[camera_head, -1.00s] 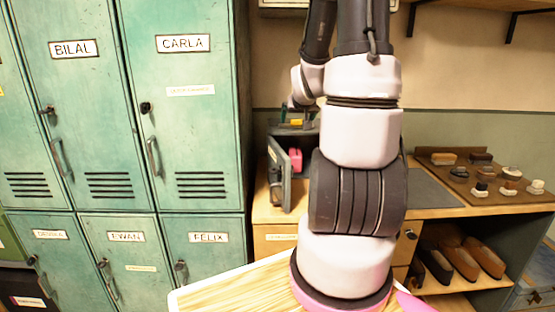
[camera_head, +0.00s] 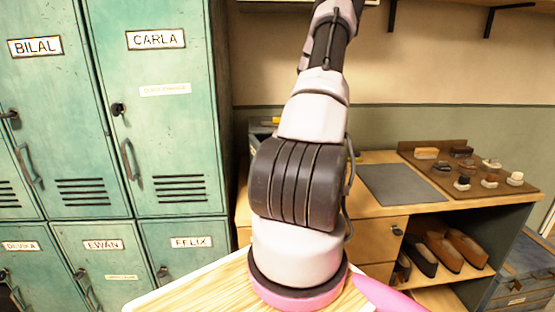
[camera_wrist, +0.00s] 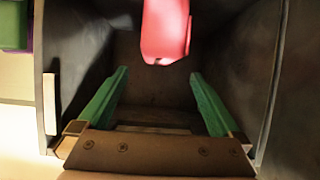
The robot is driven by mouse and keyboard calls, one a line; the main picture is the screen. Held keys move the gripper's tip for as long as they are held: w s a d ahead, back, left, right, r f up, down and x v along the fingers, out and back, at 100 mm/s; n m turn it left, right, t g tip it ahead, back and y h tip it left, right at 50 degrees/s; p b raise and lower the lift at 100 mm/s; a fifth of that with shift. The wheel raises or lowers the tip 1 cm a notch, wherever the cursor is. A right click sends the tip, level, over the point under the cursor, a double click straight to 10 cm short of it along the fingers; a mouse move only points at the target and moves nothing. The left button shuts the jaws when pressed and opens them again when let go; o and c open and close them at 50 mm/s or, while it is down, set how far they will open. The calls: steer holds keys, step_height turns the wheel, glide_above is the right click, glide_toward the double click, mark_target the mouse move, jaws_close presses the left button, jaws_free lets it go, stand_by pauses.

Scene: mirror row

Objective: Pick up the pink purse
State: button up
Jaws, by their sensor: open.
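The pink purse (camera_wrist: 165,30) shows at the top middle of the wrist view, inside a dark grey box-like compartment (camera_wrist: 75,60). Its upper part is cut off by the frame edge. My gripper (camera_wrist: 160,74) is open, with its two green fingers spread and reaching into the compartment. The purse is ahead of the fingertips, roughly centred between them in the picture. Nothing is held between the fingers. In the head view my arm hides the purse, most of the compartment and the gripper.
Compartment walls stand close on both sides of the fingers. In the head view, green lockers (camera_head: 165,110) fill the left. A wooden counter (camera_head: 420,205) carries a grey mat (camera_head: 400,183) and a brown board with brushes (camera_head: 450,177). Shoes (camera_head: 440,250) sit on a shelf below.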

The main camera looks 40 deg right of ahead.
steer(key=shift+x, duration=3.5)
steer(key=shift+s+f, duration=0.1)
steer(key=shift+s, duration=0.05)
jaws_close()
